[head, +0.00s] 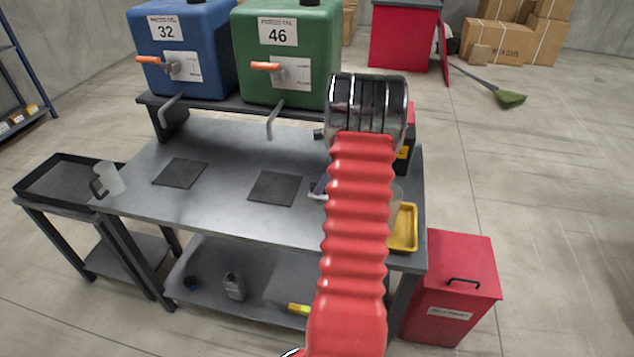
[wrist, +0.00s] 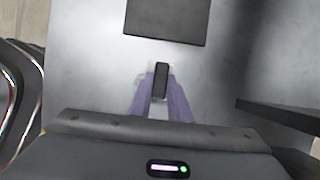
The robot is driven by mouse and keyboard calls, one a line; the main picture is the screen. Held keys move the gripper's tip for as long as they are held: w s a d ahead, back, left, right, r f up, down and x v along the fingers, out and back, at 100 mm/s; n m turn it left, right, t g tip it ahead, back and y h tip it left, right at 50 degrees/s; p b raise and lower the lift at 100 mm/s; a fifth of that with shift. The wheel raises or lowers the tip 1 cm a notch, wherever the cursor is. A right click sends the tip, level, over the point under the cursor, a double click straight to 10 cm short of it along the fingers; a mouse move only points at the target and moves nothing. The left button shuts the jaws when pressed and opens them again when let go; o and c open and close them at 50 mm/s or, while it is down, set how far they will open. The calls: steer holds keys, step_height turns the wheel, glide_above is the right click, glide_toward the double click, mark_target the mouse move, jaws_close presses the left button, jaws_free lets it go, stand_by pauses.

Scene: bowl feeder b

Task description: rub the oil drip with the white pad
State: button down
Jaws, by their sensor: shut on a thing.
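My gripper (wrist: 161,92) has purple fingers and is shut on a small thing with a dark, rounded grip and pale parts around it. I take this for the white pad (wrist: 158,111); most of it is hidden by the fingers. It is over the grey bench top, just on the near side of a dark square mat in the wrist view. In the head view my gripper (head: 320,187) is mostly hidden behind my red arm, right of the second dark mat. I cannot make out the oil drip in either view. I cannot tell whether the pad touches the bench.
A blue tank (head: 180,50) and a green tank (head: 287,55) with taps stand on a shelf at the bench's back. Two dark mats (head: 181,173) (head: 275,188) lie on the bench. A clear jug (head: 108,180) stands left; a yellow tray (head: 403,228) lies right.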

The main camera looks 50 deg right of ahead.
steer(key=shift+s+d, duration=0.1)
steer(key=shift+s, duration=0.1)
steer(key=shift+s+d+f, duration=0.1)
steer(key=shift+s+d, duration=0.25)
steer(key=shift+s, duration=0.45)
steer(key=shift+s+d, duration=0.3)
steer(key=shift+s, duration=0.45)
steer(key=shift+s+d, duration=0.35)
steer(key=shift+s, duration=0.4)
steer(key=shift+s+d, duration=0.3)
steer(key=shift+s, duration=0.45)
steer(key=shift+f, duration=0.1)
steer(key=shift+w+a, duration=0.1)
steer(key=shift+w, duration=0.05)
steer(key=shift+w+a, duration=0.3)
steer(key=shift+w, duration=0.4)
steer(key=shift+w+a, duration=0.3)
steer(key=shift+w, duration=0.4)
steer(key=shift+w, duration=0.1)
